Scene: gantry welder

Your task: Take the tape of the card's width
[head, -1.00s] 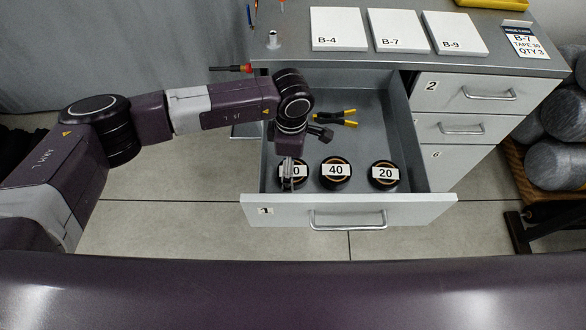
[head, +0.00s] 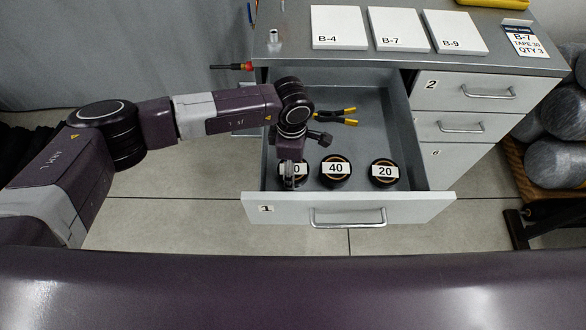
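The issue card (head: 525,41) on the cabinet top at the right reads B-7, TAPE 30, QTY 3. The open drawer 1 (head: 280,209) holds three black tape rolls in a row near its front. The middle roll (head: 336,172) is labelled 40 and the right roll (head: 384,174) is labelled 20. The left roll (head: 299,171) is partly hidden by my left gripper (head: 288,184); only a 0 of its label shows. The gripper points down at this roll; whether its fingers touch or grip it cannot be told. My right gripper is not in view.
Yellow-handled pliers (head: 338,117) lie behind the rolls in the drawer. White boxes B-4 (head: 338,28), B-7 (head: 398,29) and B-9 (head: 454,32) lie on the cabinet top. A red-tipped tool (head: 232,67) sticks out at its left edge. Closed drawers stand at the right.

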